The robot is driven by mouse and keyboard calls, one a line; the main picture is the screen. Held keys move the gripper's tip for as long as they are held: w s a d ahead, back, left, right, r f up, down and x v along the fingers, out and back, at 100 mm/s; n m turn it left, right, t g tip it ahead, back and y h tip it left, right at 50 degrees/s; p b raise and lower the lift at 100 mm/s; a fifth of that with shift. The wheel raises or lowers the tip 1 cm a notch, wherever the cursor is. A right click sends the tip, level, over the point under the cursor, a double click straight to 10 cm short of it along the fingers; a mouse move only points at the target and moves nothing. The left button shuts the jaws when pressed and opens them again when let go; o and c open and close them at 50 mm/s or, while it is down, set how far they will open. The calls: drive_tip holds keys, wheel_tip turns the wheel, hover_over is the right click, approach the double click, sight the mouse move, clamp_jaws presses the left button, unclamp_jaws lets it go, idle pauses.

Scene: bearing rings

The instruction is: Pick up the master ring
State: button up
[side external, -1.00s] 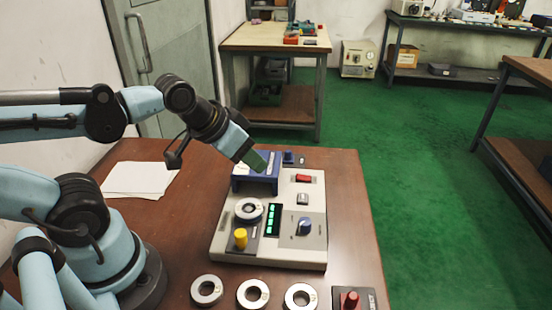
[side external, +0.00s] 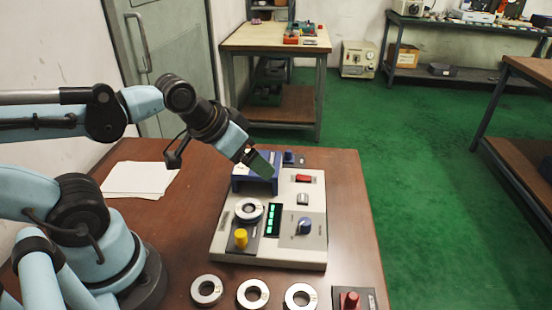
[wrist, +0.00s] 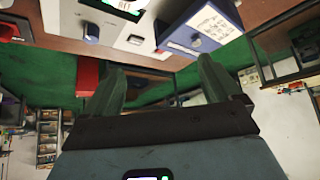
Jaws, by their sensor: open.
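A metal ring (side external: 248,210) lies on the left part of the grey instrument (side external: 268,252), behind a yellow knob. Three similar rings lie in a row on the table in front: a left one (side external: 206,290), a middle one (side external: 252,294) and a right one (side external: 300,297). I cannot tell by looks which is the master ring. My gripper (side external: 264,168) is above the back of the instrument, by the blue block, away from all the rings. In the wrist view its two green fingers (wrist: 160,78) stand apart with nothing between them.
The blue block (side external: 252,186) rises from the back of the instrument; it also shows in the wrist view (wrist: 200,28). A yellow knob (side external: 240,238) and a blue knob (side external: 304,227) stick up. A red-knobbed box (side external: 351,300) is at front right. Paper (side external: 140,179) lies at left.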

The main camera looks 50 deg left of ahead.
drive_tip(key=m+g, duration=0.2)
drive_tip(key=m, duration=0.5)
drive_tip(key=m+g, duration=0.5)
drive_tip(key=m, duration=1.4)
hover_over(249, 209)
drive_tip(key=f, duration=0.4)
drive_tip(key=shift+w, duration=0.25)
drive_tip(key=shift+s+f, duration=0.15)
drive_tip(key=shift+f, duration=0.7)
drive_tip(key=shift+s+f, duration=0.15)
drive_tip(key=shift+f, duration=1.65)
drive_tip(key=shift+c, duration=0.3)
drive_tip(key=c, duration=1.3)
drive_tip(key=shift+o, duration=0.2)
drive_tip(key=shift+r, duration=0.1)
